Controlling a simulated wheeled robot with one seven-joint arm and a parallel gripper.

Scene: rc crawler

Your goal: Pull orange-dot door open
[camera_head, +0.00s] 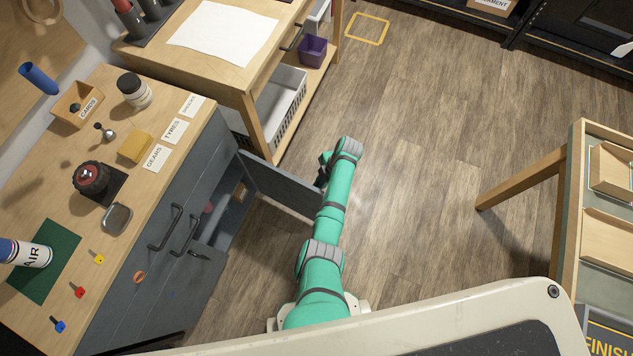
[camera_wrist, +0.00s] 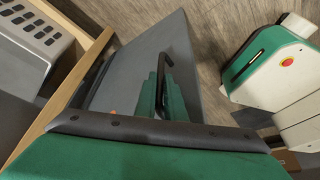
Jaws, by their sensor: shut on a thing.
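The grey orange-dot door (camera_head: 278,184) stands swung well out from the cabinet in the head view. It fills the middle of the wrist view as a grey panel (camera_wrist: 188,60), with a small orange dot (camera_wrist: 112,112) low on its face. Its dark bar handle (camera_wrist: 166,66) shows there too. My gripper (camera_wrist: 163,90) is shut on the handle, with its green fingers on either side of it. In the head view my gripper (camera_head: 325,168) is at the door's outer end, and my wrist partly hides its grip.
The open cabinet compartment (camera_head: 225,215) shows behind the door. A wooden bench (camera_head: 235,85) with a white basket (camera_head: 283,108) stands close beyond the door. Another wooden table (camera_head: 573,200) is at right. The floor between is clear.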

